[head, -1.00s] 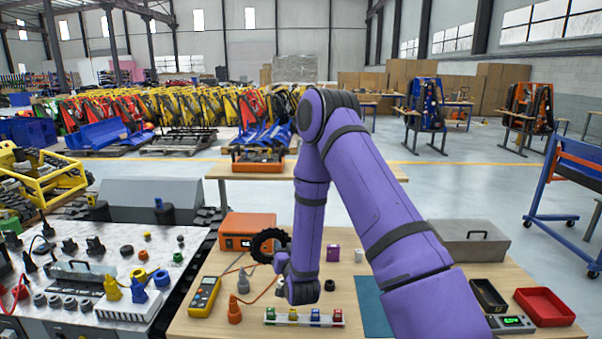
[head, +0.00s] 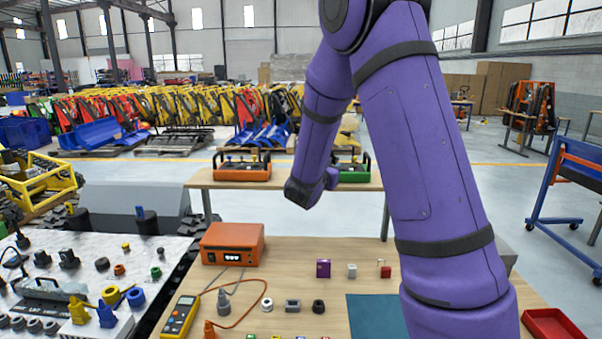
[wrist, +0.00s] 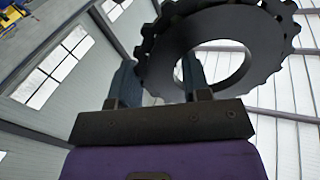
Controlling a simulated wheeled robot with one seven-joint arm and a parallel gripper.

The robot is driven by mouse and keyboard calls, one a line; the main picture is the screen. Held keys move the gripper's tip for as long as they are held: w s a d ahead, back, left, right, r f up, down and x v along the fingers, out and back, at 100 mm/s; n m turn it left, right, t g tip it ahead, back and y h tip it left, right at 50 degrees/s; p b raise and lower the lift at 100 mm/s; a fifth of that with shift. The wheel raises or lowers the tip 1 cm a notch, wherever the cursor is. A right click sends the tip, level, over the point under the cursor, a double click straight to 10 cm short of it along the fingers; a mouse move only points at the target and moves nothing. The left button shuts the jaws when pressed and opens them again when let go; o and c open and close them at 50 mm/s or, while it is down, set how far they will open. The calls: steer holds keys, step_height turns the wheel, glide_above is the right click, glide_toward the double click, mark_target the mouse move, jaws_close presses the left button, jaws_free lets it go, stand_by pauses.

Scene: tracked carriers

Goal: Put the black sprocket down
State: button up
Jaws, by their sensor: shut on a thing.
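The black sprocket (wrist: 265,38) is a toothed ring with a large round hole. It shows in the wrist view, tilted in the air with wall, windows and roof behind it. My gripper (wrist: 160,78) is shut on its near edge, one finger at the left and one by the hole. In the head view my gripper's wrist (head: 308,190) is raised above the far edge of the near wooden table (head: 270,290), in front of the rear table. The sprocket cannot be made out in the head view.
The near table holds an orange box (head: 232,245), a yellow multimeter (head: 181,316), a purple block (head: 323,268) and a teal mat (head: 375,316). A red tray (head: 553,326) lies at right.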

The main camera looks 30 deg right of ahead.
steer(key=w, duration=0.4)
steer(key=w+f, duration=0.1)
steer(key=w, duration=0.4)
steer(key=w+d, duration=0.1)
steer(key=w, duration=0.4)
steer(key=shift+f, duration=0.25)
steer(key=shift+w+f, duration=0.15)
steer(key=shift+f, duration=1.6)
steer(key=shift+a+f, duration=0.1)
steer(key=shift+f, duration=0.05)
steer(key=o, duration=1.1)
